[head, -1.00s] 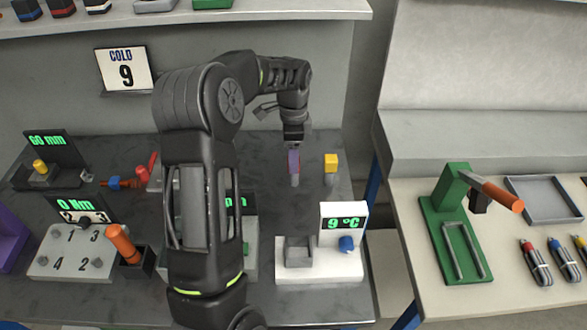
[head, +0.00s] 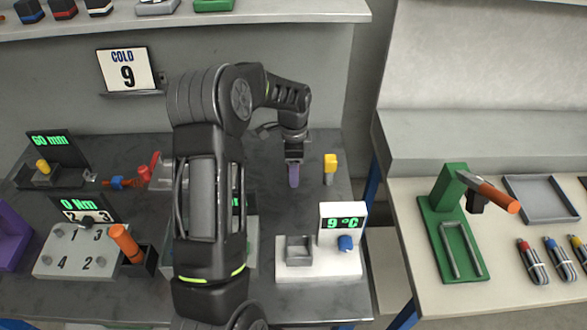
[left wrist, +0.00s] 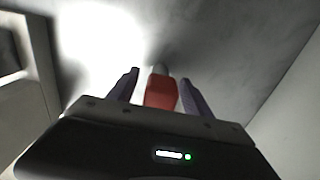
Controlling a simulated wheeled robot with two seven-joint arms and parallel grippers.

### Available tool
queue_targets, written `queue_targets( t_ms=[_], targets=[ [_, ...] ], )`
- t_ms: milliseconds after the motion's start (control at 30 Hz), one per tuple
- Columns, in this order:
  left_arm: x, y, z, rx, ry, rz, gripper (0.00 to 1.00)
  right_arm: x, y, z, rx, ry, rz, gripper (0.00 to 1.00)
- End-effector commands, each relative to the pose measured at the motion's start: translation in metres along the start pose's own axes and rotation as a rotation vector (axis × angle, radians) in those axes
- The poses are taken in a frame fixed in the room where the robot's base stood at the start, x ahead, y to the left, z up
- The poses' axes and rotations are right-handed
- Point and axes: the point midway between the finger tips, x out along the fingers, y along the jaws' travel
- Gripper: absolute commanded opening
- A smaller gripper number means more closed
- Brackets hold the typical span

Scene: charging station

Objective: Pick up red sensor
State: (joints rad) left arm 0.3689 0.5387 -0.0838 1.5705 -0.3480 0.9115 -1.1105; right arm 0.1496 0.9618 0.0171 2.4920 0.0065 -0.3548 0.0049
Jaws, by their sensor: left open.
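The red sensor (left wrist: 161,93) shows in the left wrist view, a red block with a pale tip beyond it. My left gripper (left wrist: 160,77) is open, with one purple finger on each side of the sensor. I cannot tell whether either finger touches it. In the head view my left gripper (head: 293,178) points down over the dark bench, and its purple finger hides the red sensor. My right gripper is in neither view.
A yellow block on a grey post (head: 330,164) stands close to the right of my left gripper. A white unit reading 9 °C (head: 318,262) sits nearer the front. A sign reading COLD 9 (head: 126,70) is on the back wall.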

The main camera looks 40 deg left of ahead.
Motion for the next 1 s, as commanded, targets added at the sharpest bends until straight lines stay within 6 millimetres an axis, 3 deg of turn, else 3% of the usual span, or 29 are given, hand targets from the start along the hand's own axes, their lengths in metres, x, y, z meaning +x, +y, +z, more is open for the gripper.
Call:
queue_targets(
  t_ms=[167, 867, 1000],
  targets=[
    [-0.0003, -0.0001, 0.0000, 0.000, 0.000, 0.000, 0.58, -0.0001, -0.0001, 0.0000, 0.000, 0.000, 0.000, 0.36],
    [-0.0004, -0.0001, -0.0001, 0.000, 0.000, 0.000, 0.02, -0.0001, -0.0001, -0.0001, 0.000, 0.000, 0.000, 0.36],
    [-0.0005, -0.0002, -0.0001, 0.000, 0.000, 0.000, 0.00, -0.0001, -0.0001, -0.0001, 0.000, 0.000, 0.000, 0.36]
  ],
)
